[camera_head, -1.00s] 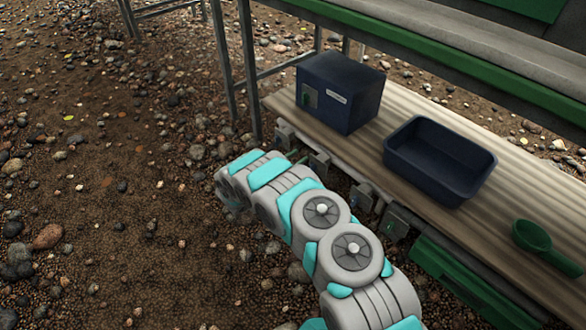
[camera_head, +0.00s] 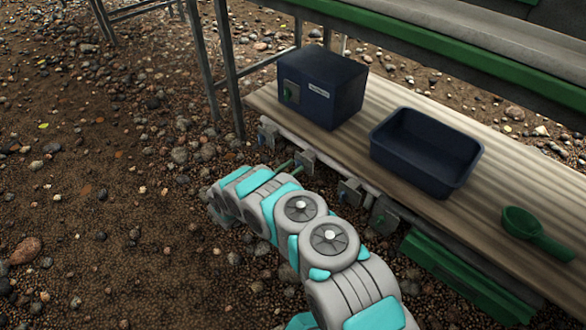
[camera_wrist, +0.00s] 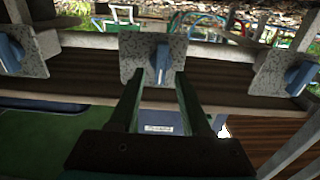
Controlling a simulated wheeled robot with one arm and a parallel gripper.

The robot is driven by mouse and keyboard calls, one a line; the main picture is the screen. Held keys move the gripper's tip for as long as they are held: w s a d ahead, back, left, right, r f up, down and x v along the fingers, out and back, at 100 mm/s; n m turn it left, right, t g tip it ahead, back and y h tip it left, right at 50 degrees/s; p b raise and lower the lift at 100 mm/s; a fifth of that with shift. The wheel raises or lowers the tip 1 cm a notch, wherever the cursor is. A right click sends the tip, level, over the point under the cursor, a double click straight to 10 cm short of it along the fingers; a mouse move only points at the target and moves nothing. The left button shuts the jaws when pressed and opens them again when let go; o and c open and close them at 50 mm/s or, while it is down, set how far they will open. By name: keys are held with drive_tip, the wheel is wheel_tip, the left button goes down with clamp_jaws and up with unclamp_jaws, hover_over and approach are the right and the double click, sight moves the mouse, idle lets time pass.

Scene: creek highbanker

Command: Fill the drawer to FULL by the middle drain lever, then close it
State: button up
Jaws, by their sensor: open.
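In the wrist view, my gripper (camera_wrist: 160,78) is open. Its two dark green fingers point at a blue lever (camera_wrist: 162,60) on a speckled grey plate. The lever stands upright between or just beyond the fingertips; I cannot tell if they touch. Another blue lever on its plate is at the left (camera_wrist: 10,50) and one at the right (camera_wrist: 299,76). In the head view, small grey lever plates (camera_head: 348,190) line the platform's front edge, and my arm hides most of my gripper. A green drawer-like part (camera_head: 465,280) is below the edge; its fill level cannot be seen.
On the ribbed platform (camera_head: 500,175) stand a dark blue box (camera_head: 330,90) with a white label, an empty-looking blue tub (camera_head: 378,150) and a green scoop (camera_head: 535,235). Metal legs (camera_head: 205,60) rise at the back left. Pebbly ground on the left is open.

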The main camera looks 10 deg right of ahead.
drive_tip(key=shift+w+d, duration=0.2)
drive_tip(key=shift+d, duration=0.05)
clamp_jaws()
idle(0.3)
